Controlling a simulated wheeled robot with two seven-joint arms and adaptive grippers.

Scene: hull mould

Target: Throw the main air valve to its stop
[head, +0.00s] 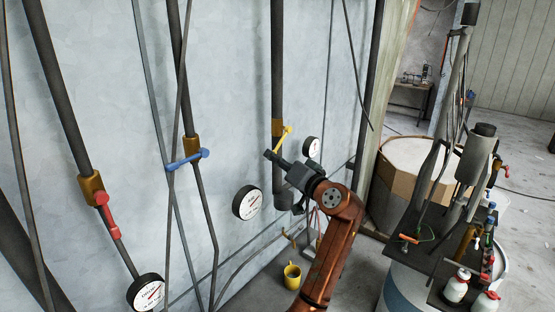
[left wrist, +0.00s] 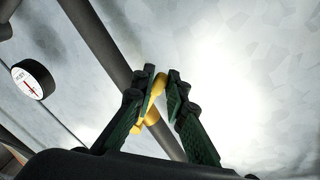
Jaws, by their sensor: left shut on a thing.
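A yellow valve lever (head: 284,135) sits on a dark vertical pipe (head: 277,70) with a brass-coloured valve body (head: 277,127). My left gripper (head: 272,157) is at this lever. In the left wrist view the yellow lever (left wrist: 153,98) lies between the green fingers of my gripper (left wrist: 157,84), which is shut on it. The lever slants across the pipe. To the left are a blue valve lever (head: 187,159), set nearly crosswise, and a red valve lever (head: 107,215), slanting down along its pipe. No readable label tells which is the main air valve. My right gripper is not in view.
Round gauges hang near the pipes: one low left (head: 146,293), one in the middle (head: 246,202), one right of the lever (head: 312,147). A yellow mug-like container (head: 292,275) stands below.

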